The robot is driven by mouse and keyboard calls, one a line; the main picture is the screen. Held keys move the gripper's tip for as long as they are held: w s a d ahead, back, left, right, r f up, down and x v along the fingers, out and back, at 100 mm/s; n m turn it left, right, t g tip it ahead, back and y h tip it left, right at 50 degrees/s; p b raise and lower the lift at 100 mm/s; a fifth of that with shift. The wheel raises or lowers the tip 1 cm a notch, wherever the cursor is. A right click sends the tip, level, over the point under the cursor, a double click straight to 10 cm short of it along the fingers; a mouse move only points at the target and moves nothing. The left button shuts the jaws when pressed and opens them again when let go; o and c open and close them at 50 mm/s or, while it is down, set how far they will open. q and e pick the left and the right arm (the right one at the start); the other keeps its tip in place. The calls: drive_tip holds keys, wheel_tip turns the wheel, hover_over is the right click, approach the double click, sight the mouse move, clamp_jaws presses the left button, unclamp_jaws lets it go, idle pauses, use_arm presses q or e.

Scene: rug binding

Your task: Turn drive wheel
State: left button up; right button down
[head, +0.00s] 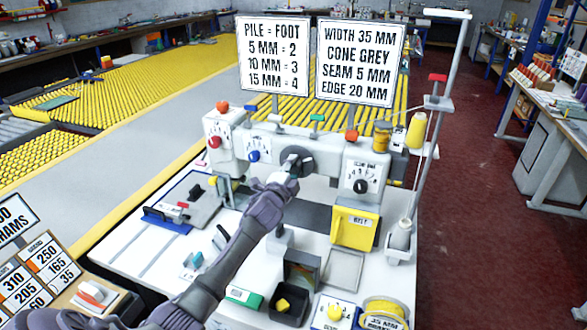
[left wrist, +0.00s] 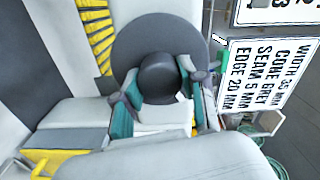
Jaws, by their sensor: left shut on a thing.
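The drive wheel (head: 297,157) is a dark round disc on the front of the white sewing machine (head: 325,160), between the dial with the blue knob and the right-hand dial. In the left wrist view the wheel (left wrist: 150,40) shows large, with a dark rounded knob (left wrist: 160,78) standing out from it. My left gripper (head: 288,174) reaches up to the wheel from below. Its teal fingers (left wrist: 162,95) sit on both sides of the knob and are shut on it. My right gripper is not in view.
Signs (head: 358,62) stand behind the machine. A yellow box (head: 354,228), a black bin (head: 290,300) and a yellow spool (head: 384,312) are on the white table in front. A thread stand (head: 440,110) rises at the right. Red floor (head: 470,200) is open beyond.

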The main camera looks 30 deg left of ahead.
use_arm(q)
drive_tip(key=o, duration=1.1)
drive_tip(key=shift+o, duration=0.2)
drive_tip(key=v, duration=1.2)
drive_tip(key=shift+f, duration=0.1)
